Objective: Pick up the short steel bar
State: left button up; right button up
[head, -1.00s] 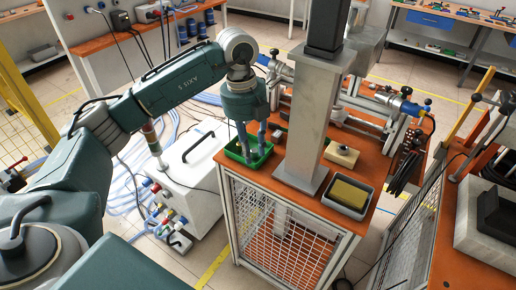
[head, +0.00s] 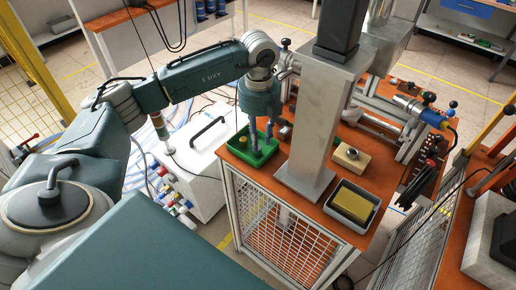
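The green tray (head: 262,164) stands at the left corner of the orange bench top. A small brass-coloured piece (head: 243,140) shows in its left part. I cannot make out the short steel bar; it may be hidden behind the fingers or the tray wall. My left gripper (head: 268,148) points down over the right part of the tray. Its two fingers are spread apart, with nothing visible between them. The fingers hide part of the tray. My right gripper is not in view.
A thick grey column (head: 316,125) rises just right of the tray. A white case (head: 198,160) stands on the floor left of the bench.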

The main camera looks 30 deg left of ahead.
pick_arm(q)
jog(key=f, duration=0.1)
jog(key=f+p, duration=0.1)
jog(key=f, duration=0.2)
jog(key=shift+w+a+f+p, duration=0.1)
jog(key=shift+a+f+p, duration=0.05)
jog(key=shift+a+p, duration=0.2)
jog(key=shift+f, duration=0.1)
jog(key=shift+d, duration=0.1)
jog(key=shift+c, duration=0.3)
grip_shut()
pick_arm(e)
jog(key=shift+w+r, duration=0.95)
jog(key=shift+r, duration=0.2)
